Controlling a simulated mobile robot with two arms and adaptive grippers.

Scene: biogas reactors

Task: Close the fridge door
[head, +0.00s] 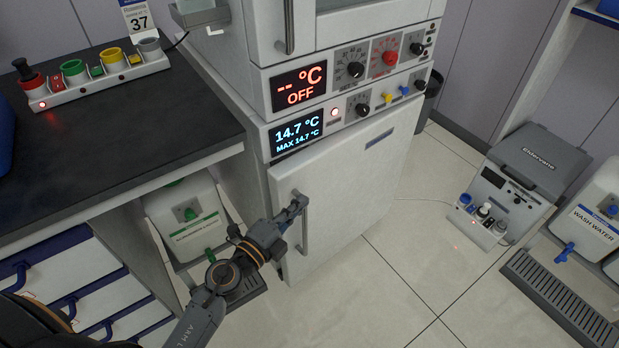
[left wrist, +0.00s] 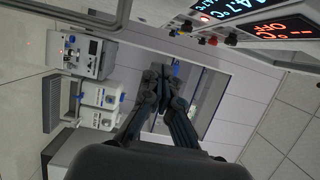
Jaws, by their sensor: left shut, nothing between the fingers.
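The fridge door (head: 352,190) is the white panel below the two displays, with a grey vertical handle (head: 304,226) near its left edge. My left gripper (head: 298,203) is at the upper part of the handle, in front of the door's left side, and hides part of the handle. I cannot tell whether it touches. In the left wrist view its fingers (left wrist: 163,76) are together with nothing between them. My right gripper is in neither view.
A dark-topped bench (head: 120,150) stands left of the fridge, with a white canister (head: 185,220) below it. A grey Eldervans unit (head: 520,180), a wash water container (head: 595,220) and a floor grate (head: 560,300) are at the right. The tiled floor (head: 425,240) between is clear.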

